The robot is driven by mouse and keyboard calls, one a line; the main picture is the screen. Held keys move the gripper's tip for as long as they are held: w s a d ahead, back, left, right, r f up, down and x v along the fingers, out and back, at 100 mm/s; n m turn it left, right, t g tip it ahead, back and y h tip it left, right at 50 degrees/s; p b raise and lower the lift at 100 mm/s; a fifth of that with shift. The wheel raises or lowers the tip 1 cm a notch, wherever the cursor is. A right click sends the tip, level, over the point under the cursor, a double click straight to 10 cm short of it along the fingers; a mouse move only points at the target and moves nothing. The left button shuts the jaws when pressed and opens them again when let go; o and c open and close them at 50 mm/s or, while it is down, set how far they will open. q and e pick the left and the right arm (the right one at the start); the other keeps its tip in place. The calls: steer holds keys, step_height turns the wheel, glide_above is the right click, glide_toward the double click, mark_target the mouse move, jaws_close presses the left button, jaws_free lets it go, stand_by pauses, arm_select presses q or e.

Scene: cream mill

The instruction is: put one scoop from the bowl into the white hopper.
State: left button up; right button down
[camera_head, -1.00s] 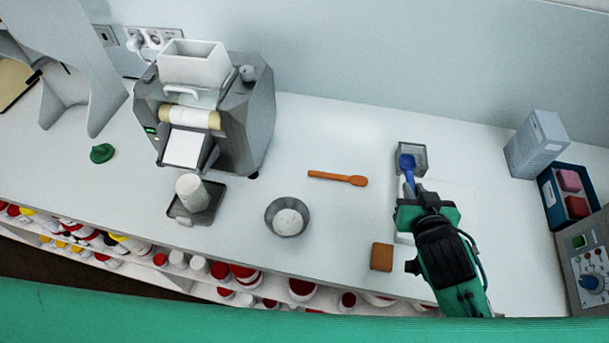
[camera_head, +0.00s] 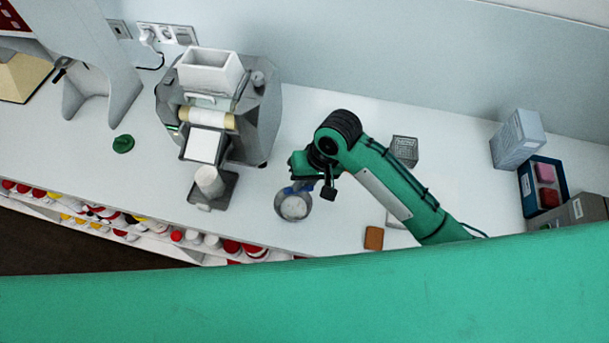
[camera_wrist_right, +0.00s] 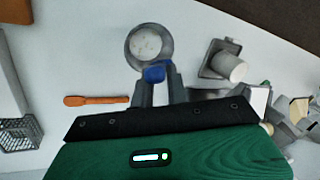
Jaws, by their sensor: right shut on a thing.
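The metal bowl (camera_head: 293,208) with white content stands on the bench below the mill; it also shows in the right wrist view (camera_wrist_right: 150,44). My right gripper (camera_head: 304,184) is at the bowl's upper rim, shut on the blue scoop (camera_wrist_right: 154,73). In the right wrist view the scoop lies between the fingers, at the bowl's near edge. Whether the scoop's head is inside the bowl or above it, I cannot tell. The white hopper (camera_head: 210,72) sits on top of the grey mill (camera_head: 262,115), up and left of the bowl. My left gripper is not in view.
A white cup (camera_head: 209,181) stands on a dark tray (camera_head: 226,190) before the mill. A wooden spatula (camera_wrist_right: 95,100) lies beside the bowl. A wire basket (camera_head: 405,150), a brown block (camera_head: 374,238) and a green object (camera_head: 123,144) are on the bench.

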steer(key=f+b, duration=0.1)
steer(key=f, duration=0.8)
steer(key=shift+s, duration=0.2)
stand_by(0.3)
steer(key=shift+d+f, duration=0.1)
steer(key=shift+w+r+p, duration=0.2)
steer(key=shift+r+p, duration=0.25)
steer(key=shift+r, duration=3.5)
steer(key=shift+f, duration=0.1)
